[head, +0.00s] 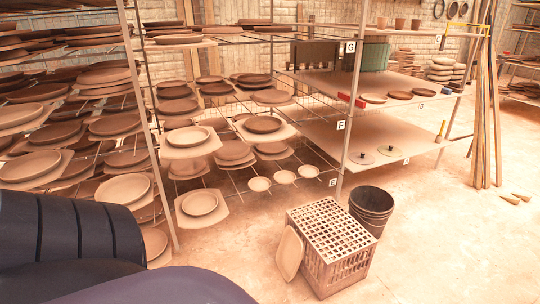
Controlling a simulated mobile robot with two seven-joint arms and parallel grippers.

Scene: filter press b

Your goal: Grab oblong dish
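A tan, oval dish-like piece (290,253) leans on edge against the left side of a grey-brown crate (332,262) on the floor. It looks the most oblong of the dishes in view, though I cannot tell its true shape for sure from this angle. Neither of my grippers is in view. Dark rounded parts of my own body fill the lower left corner and hide the floor and the lower rack there.
Wire racks with many round clay dishes (262,124) on boards fill the left and middle. A dark bucket (371,210) stands behind the crate. Shelves with a green container (375,57) are at back right. Wooden planks (484,120) stand upright. Floor at right is mostly clear.

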